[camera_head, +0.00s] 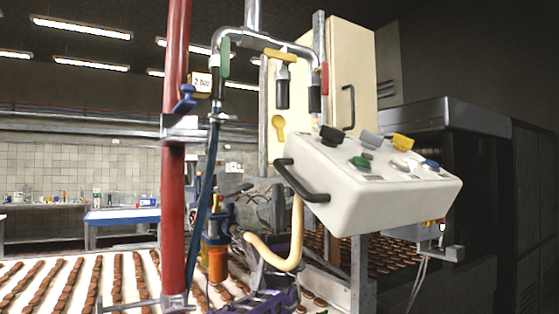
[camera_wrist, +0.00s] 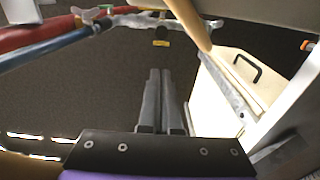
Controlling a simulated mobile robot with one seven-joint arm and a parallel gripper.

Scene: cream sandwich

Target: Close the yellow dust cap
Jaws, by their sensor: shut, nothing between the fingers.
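A yellow cap-like piece (camera_head: 278,125), round with a narrow stem, shows against the cream cabinet in the head view. It is below a black pipe outlet (camera_head: 282,92). A yellow valve handle (camera_head: 280,56) is at the top of that outlet. In the wrist view a small yellow piece (camera_wrist: 161,43) shows beyond my fingertips beside a dark round end; I cannot tell which yellow part it is. My gripper (camera_wrist: 160,75) is shut and empty, with its long grey fingers side by side. It is apart from the yellow piece.
A red post (camera_head: 174,200) and blue hose stand at left. A white control box (camera_head: 370,185) with colored switches and a black handle juts out at right. The cream cabinet (camera_wrist: 225,85) is right of my fingers. A conveyor (camera_head: 75,285) carries rows of brown biscuits.

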